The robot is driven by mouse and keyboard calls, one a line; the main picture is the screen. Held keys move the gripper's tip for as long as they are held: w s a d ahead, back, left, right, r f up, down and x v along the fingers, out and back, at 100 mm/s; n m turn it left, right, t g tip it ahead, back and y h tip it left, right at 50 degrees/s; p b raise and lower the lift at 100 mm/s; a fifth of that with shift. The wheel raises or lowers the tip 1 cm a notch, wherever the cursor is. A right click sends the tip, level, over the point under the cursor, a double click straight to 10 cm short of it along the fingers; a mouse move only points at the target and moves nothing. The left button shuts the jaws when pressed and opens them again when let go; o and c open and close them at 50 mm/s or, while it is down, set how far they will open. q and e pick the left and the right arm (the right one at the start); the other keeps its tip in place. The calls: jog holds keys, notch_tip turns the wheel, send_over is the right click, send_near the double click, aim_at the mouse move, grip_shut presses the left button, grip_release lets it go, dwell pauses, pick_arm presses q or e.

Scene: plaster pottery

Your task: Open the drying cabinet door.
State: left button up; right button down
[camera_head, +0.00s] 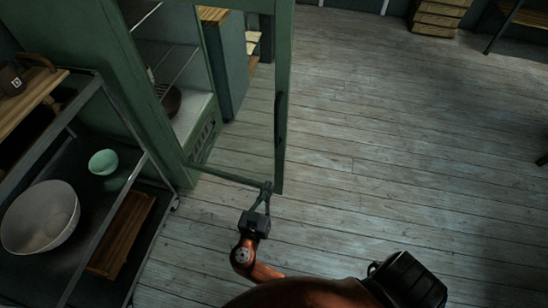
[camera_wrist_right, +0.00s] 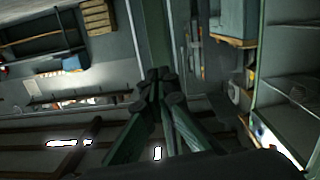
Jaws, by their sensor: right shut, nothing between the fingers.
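The green drying cabinet (camera_head: 160,110) stands at the upper left in the head view. Its glass-paned door stands ajar, with the green door frame (camera_head: 284,60) swung out and a gap showing the inside. A dark vertical handle (camera_head: 279,115) is on the door's free side. My right gripper (camera_head: 267,187) is shut and empty, with its fingertips at the door's lower free corner; I cannot tell whether they touch it. In the wrist view the shut fingertips (camera_wrist_right: 157,76) are in front of a green upright (camera_wrist_right: 160,40), seemingly the door's edge. My left gripper is out of view.
A metal rack at the left holds a large pale bowl (camera_head: 40,217), a small mint bowl (camera_head: 103,162) and a wooden tray (camera_head: 122,234). The plank floor (camera_head: 400,140) right of the door is clear.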

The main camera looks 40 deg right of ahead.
aim_at(283, 148)
jog(key=shift+m+h, duration=0.5)
jog(key=shift+m, duration=0.3)
jog(key=w+d+r, duration=0.1)
jog(key=w+d, duration=0.1)
jog(key=d, duration=0.1)
jog(key=w+d+r+b, duration=0.1)
jog(key=w+d, duration=0.1)
jog(key=d, duration=0.2)
jog(key=w+d+r, duration=0.1)
jog(key=w+d, duration=0.1)
jog(key=d, duration=0.1)
jog(key=shift+w+d+b, duration=0.2)
jog(key=shift+w+b, duration=0.15)
jog(key=shift+b, duration=0.05)
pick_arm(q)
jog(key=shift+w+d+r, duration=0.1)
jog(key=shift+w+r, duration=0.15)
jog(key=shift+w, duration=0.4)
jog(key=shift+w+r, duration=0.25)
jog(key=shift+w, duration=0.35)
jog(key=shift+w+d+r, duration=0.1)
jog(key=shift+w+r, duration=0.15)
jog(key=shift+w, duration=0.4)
pick_arm(e)
jog(key=shift+w+d, duration=0.3)
jog(key=shift+d, duration=0.15)
jog(key=shift+r, duration=0.1)
